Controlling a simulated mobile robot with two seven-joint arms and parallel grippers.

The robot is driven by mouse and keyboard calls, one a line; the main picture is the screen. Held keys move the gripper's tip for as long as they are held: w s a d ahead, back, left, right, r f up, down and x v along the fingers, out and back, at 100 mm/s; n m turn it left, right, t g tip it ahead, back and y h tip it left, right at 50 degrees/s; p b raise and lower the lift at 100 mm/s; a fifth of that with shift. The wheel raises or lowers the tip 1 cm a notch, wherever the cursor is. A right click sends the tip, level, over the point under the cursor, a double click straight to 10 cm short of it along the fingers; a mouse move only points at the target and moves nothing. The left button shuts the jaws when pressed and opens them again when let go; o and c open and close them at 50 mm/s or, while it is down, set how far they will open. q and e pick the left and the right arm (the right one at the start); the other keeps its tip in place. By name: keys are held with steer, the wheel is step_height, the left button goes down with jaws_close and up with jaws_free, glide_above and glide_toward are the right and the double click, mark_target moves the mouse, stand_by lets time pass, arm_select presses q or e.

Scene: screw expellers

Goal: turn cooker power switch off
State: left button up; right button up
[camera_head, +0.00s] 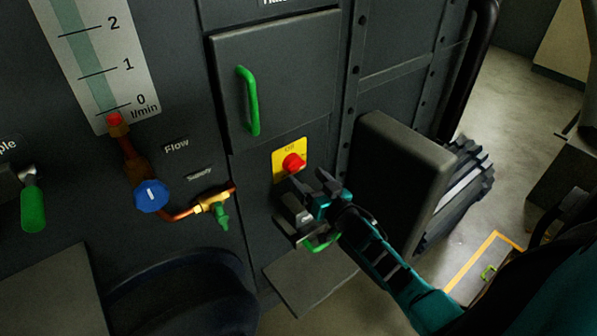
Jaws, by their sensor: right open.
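A red rotary switch (293,163) sits on a yellow plate (279,152) on the dark machine panel, below the green-handled door. Lettering on the plate is too small to read surely. My right gripper (312,190), at the end of a teal and black arm from the lower right, is just below and right of the switch. Its jaws are open, with nothing seen between them. In this view the fingers appear close to the switch, but I cannot tell whether they touch it. My left gripper is not in view.
A door with a green handle (249,101) is above the switch. A blue knob (152,195) and a brass valve (213,201) with copper pipe are to the left. A dark box (389,182) stands out right of my gripper. Open floor (519,140) lies farther right.

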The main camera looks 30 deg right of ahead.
mark_target(298, 169)
steer(key=w, duration=0.4)
steer(key=shift+b, duration=0.35)
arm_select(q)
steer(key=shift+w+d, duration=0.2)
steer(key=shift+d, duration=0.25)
arm_select(e)
steer(key=shift+w, duration=0.45)
steer(key=c, duration=1)
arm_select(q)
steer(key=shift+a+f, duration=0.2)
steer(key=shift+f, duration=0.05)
